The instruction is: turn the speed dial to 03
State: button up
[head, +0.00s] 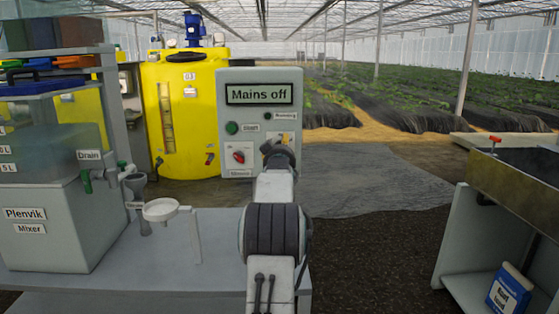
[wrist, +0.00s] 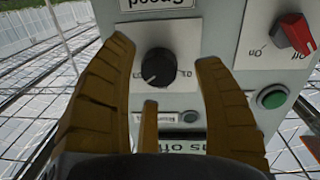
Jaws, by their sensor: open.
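The speed dial (wrist: 158,67) is a round black knob on the grey control box, seen upside down in the wrist view. A faint pale mark shows near its lower left edge, and the small markings beside it are too small to read. My gripper (wrist: 164,52) is open, with its yellow-brown fingers on either side of the dial. I cannot tell whether they touch it. In the head view, my gripper (head: 276,150) is in front of the right side of the control box (head: 226,82) and hides the dial. The display (head: 260,94) reads "Mains off".
Left of the dial, in the head view, are a red switch (head: 238,157) and a green start button (head: 232,128). A yellow tank (head: 200,120) stands behind. A mixer tank (head: 60,215) and a small white dish (head: 160,209) are at left. A trough (head: 515,190) stands at right.

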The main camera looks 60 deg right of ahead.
jog(key=v, duration=0.9)
jog(key=shift+a, duration=0.3)
jog(key=shift+s, duration=0.15)
jog(key=shift+f, duration=0.1)
jog(key=shift+w+d+f+n+h+b, duration=0.1)
jog(key=shift+w+d+n+b, duration=0.35)
jog(key=shift+w+d+n, duration=0.9)
jog(key=shift+w+d+n+h+b, duration=0.1)
jog(key=shift+w+d+n+b, duration=0.4)
jog(key=shift+d, duration=1.65)
jog(key=shift+w+d+f+n+h+b, duration=0.1)
jog(key=shift+w+d+n+b, duration=0.35)
jog(key=shift+w+d+n, duration=0.9)
jog(key=shift+s+d+m, duration=0.35)
jog(key=shift+d+m, duration=0.1)
jog(key=shift+m, duration=0.15)
jog(key=shift+c, duration=0.4)
